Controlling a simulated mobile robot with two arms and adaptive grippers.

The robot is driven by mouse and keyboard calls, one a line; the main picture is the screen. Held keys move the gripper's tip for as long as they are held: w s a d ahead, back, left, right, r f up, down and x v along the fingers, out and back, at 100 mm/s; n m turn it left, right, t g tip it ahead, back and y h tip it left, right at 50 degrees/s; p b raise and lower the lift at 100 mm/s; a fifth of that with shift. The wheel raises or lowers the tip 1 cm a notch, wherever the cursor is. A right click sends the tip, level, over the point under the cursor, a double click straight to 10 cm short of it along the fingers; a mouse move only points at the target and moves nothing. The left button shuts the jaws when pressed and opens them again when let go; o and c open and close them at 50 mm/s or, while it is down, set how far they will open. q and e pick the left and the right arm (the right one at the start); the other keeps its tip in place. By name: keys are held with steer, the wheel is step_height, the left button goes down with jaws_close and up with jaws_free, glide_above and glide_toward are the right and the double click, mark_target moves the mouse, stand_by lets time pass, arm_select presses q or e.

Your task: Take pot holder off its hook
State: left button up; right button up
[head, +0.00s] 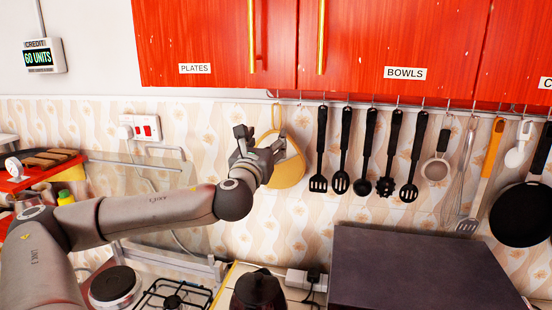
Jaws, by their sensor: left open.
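My right gripper is not in view.
Several black utensils (346,150) hang close to the right on the rail (440,107), with a black pan (522,214) further right. Red cupboards (220,45) are above. A dark box-like surface (415,268), a kettle (258,292) and a stove are below.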

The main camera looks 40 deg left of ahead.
mark_target(276, 128)
arm_select(q)
steer(key=p+x, duration=0.1)
steer(key=x, duration=0.1)
steer(key=p+x, duration=0.2)
steer(key=x, duration=0.1)
steer(key=shift+w+d+r+p, duration=0.1)
steer(key=shift+w+r+p, duration=0.15)
steer(key=shift+w+p, duration=0.15)
steer(key=shift+w+a+f, duration=0.15)
steer(key=shift+w+a, duration=0.15)
steer(key=shift+w, duration=0.15)
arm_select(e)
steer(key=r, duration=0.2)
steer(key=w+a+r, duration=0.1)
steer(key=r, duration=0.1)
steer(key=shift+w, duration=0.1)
arm_select(q)
steer(key=shift+s, duration=0.1)
steer(key=c, duration=0.3)
steer(key=shift+d, duration=0.1)
steer(key=c, duration=0.5)
steer(key=shift+f, duration=0.1)
jaws_close()
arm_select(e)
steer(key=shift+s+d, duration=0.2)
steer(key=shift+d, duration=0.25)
